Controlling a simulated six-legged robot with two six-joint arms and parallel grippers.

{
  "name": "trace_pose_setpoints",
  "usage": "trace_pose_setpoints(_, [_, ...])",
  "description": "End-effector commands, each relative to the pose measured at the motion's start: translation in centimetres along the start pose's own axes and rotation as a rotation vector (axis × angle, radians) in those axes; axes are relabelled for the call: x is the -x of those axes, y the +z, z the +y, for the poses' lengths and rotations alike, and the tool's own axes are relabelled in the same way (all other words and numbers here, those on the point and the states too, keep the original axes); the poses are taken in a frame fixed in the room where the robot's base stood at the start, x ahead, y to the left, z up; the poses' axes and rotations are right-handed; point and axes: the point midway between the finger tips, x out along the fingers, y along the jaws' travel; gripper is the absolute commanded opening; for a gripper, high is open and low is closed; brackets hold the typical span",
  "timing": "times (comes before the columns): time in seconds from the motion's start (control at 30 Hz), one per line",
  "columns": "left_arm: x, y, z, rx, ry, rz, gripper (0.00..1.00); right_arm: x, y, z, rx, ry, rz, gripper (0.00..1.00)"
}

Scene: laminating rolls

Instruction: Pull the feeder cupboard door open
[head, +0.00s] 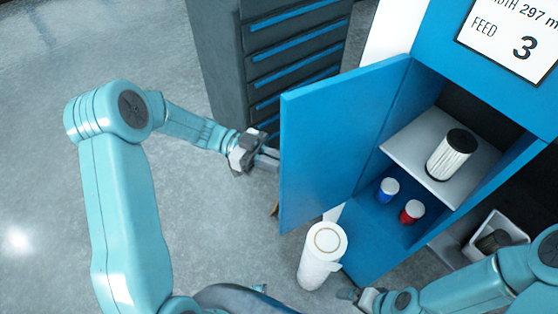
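The blue feeder cupboard door (335,140) stands swung open to the left, with the cupboard's inside in view. My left gripper (268,160) is at the door's left edge, with its fingertips close to or behind the panel. I cannot tell whether it touches or grips the door, and any handle is hidden. My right gripper (350,294) is low in the view, beside the white roll. Its fingers are too small to tell whether they are open or shut.
Inside are a white shelf (400,147) with a ribbed filter (449,157), and a blue-bodied jar (387,191) and red-bodied jar (411,212) below. A white roll (321,257) stands on the floor below the door. A drawer cabinet (225,62) stands behind. Floor at left is clear.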

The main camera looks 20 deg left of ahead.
Motion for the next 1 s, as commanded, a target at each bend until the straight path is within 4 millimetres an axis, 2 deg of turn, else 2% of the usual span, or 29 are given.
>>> trace_pose_setpoints(0.47, [-0.30, 0.01, -0.25, 0.000, -0.012, -0.001, 0.00, -0.01, 0.00, 0.01, 0.000, 0.000, 0.000, 1.00])
trace_pose_setpoints(0.5, [-0.29, 0.01, -0.26, 0.000, -0.012, -0.001, 0.17, -0.01, 0.00, 0.00, 0.000, 0.000, 0.000, 1.00])
trace_pose_setpoints(0.57, [-0.26, 0.01, -0.26, 0.000, -0.010, -0.001, 0.36, 0.00, 0.00, 0.00, 0.000, 0.000, 0.000, 1.00])
trace_pose_setpoints(1.0, [0.09, 0.03, -0.25, 0.000, -0.008, -0.001, 0.36, -0.01, 0.00, 0.00, 0.000, 0.000, 0.000, 1.00])
